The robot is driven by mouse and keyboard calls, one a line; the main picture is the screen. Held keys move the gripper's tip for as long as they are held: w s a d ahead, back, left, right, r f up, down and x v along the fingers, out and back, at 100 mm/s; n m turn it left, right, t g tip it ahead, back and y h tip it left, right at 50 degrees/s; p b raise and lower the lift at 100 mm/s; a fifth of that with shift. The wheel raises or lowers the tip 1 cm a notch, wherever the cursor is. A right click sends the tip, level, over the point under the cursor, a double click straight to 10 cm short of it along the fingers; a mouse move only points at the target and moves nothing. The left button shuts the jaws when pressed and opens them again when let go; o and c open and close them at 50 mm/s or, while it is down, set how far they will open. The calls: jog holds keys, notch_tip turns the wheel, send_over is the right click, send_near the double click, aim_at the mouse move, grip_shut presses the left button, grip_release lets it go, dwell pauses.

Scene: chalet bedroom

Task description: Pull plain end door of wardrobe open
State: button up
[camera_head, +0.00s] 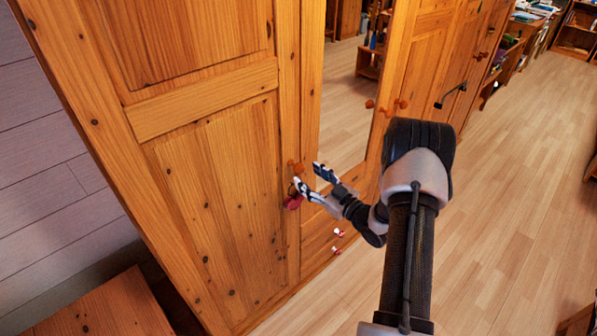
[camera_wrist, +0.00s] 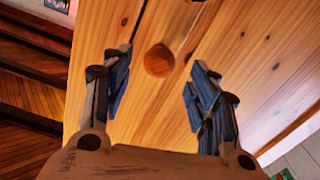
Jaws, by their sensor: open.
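The plain end door (camera_head: 225,185) of the pine wardrobe fills the left of the head view, with two framed panels, and looks shut. A small wooden knob (camera_head: 294,167) is near its right edge, close to the mirror door (camera_head: 345,100). A dark red hanging thing (camera_head: 293,202) is just below. My gripper (camera_head: 313,180) is open in front of this edge. In the wrist view a round wooden knob (camera_wrist: 159,60) shows between the two spread fingers, on bare pine. I see no finger closed on it.
More wardrobe doors with wooden knobs and a dark handle (camera_head: 451,95) run to the right. A low wooden piece (camera_head: 100,308) stands at the bottom left. The plank floor (camera_head: 510,190) to the right is clear. Small red-and-white items (camera_head: 338,233) show low on the wardrobe front.

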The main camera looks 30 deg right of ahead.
aim_at(302, 171)
jog(key=x, duration=0.6)
jog(key=shift+b, duration=0.4)
jog(key=shift+s, duration=0.1)
jog(key=shift+c, duration=0.3)
grip_shut()
